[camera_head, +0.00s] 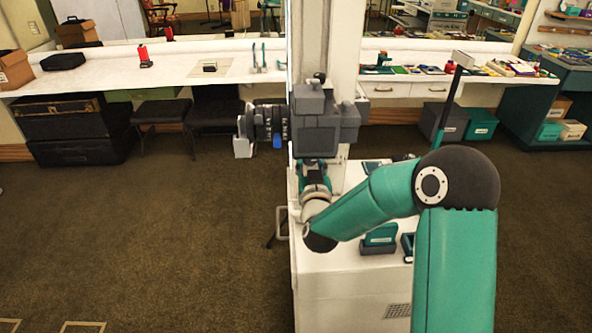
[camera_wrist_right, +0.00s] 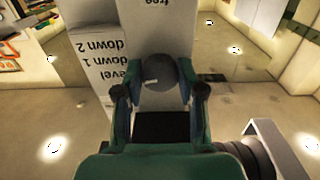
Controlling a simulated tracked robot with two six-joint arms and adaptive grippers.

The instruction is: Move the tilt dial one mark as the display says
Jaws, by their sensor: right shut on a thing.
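A grey camera (camera_head: 325,122) with a black lens (camera_head: 266,125) pointing left is mounted in front of a tall white column (camera_head: 320,45). My right gripper (camera_head: 314,178) is just below the camera body. In the right wrist view, my right gripper (camera_wrist_right: 160,92) is shut on a round grey dial (camera_wrist_right: 162,72), one finger on each side; a small pale mark shows on it. Left of it, a white scale plate (camera_wrist_right: 108,66) reads, upside down, "down 2", "down 1" and "level". A panel (camera_wrist_right: 155,22) reading "free" is above. I see no readable display. My left gripper is out of view.
The column stands at a white cabinet (camera_head: 340,300) with a teal box (camera_head: 380,236) on top. A long white counter (camera_head: 205,65) with small items runs along the back wall. Black cases (camera_head: 70,130) and stools are below it. The carpet (camera_head: 150,235) at left is mostly clear.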

